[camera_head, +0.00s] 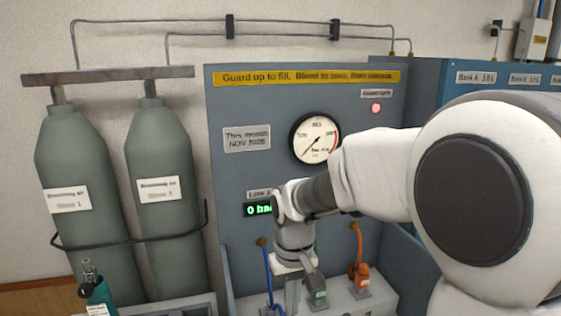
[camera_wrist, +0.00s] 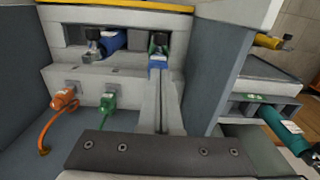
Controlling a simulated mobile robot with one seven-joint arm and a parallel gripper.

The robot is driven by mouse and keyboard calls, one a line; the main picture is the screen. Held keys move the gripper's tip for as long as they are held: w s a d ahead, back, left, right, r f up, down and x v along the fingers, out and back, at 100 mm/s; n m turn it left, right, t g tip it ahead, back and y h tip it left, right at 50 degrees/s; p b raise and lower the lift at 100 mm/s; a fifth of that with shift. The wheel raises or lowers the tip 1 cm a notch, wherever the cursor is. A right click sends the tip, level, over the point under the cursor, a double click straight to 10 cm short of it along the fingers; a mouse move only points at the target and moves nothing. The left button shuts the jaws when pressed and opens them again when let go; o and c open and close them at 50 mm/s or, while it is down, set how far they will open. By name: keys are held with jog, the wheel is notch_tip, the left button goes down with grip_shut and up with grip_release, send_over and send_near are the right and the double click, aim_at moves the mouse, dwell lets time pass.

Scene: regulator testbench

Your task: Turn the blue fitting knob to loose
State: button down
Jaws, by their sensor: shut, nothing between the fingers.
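My gripper (camera_head: 292,295) points down in front of the panel in the head view, its two fingers shut together and empty. It also shows in the wrist view (camera_wrist: 162,78), fingertips meeting near the middle. In the head view a blue hose (camera_head: 268,272) hangs just left of the gripper; the blue fitting knob at its lower end is at the bottom edge and not clearly seen.
A green fitting (camera_head: 318,293) and an orange fitting (camera_head: 360,275) sit right of the gripper. A gauge (camera_head: 315,139) and red lamp (camera_head: 375,108) are on the panel. Two large grey cylinders (camera_head: 160,200) stand left; a small teal cylinder (camera_head: 98,294) stands in front.

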notch_tip(320, 180, down, 5)
jog(key=b, duration=0.3)
jog(key=shift+f, duration=0.2)
jog(key=shift+w+a, duration=0.1)
jog(key=shift+w, duration=0.5)
dwell(0.7)
jog(key=shift+p, duration=0.4)
dwell(0.3)
jog(key=shift+s, duration=0.1)
notch_tip(320, 180, up, 6)
jog(key=p, duration=0.4)
jog(key=shift+s+d+p, duration=0.2)
jog(key=shift+s+p, duration=0.05)
jog(key=shift+p, duration=0.05)
